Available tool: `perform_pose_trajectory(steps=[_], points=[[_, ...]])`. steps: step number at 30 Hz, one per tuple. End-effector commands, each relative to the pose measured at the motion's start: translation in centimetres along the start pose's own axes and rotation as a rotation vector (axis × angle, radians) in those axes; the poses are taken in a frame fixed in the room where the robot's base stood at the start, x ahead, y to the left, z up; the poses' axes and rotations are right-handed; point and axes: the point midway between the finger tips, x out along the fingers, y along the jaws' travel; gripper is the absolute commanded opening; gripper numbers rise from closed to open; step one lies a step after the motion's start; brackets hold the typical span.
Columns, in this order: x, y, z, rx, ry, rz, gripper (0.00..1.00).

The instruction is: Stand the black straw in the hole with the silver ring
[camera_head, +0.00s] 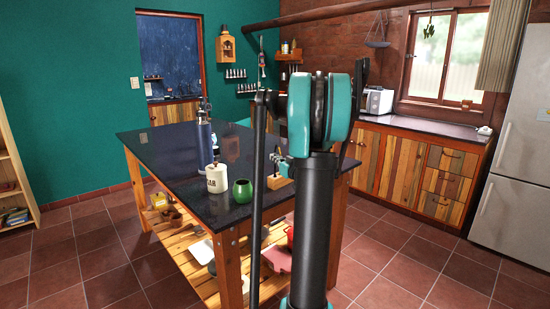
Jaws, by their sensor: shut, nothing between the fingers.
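A small wooden block (280,180) stands on the dark table top (180,150), close to the edge by my arm. Small grey and teal parts just above it look like the end of my gripper (279,158), mostly hidden behind my arm. I see nothing held in it, and the fingers are too small to make out. I cannot pick out the black straw. I cannot make out a hole or a silver ring on the block; my arm hides part of the table there.
A green pot (242,191), a cream jar (217,178) and a blue bottle (204,138) stand on the table left of the block. The table's left part is clear. A counter (430,132) runs along the brick wall, with a fridge (515,150) at right.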

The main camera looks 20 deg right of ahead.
Motion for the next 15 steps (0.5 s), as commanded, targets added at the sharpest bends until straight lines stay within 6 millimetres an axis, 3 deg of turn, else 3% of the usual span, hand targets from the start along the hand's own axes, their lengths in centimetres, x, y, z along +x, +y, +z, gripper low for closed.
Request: perform_pose_trajectory(steps=[15], points=[[0.0,0.0,1.6,0.0,0.0,0.0,0.0]])
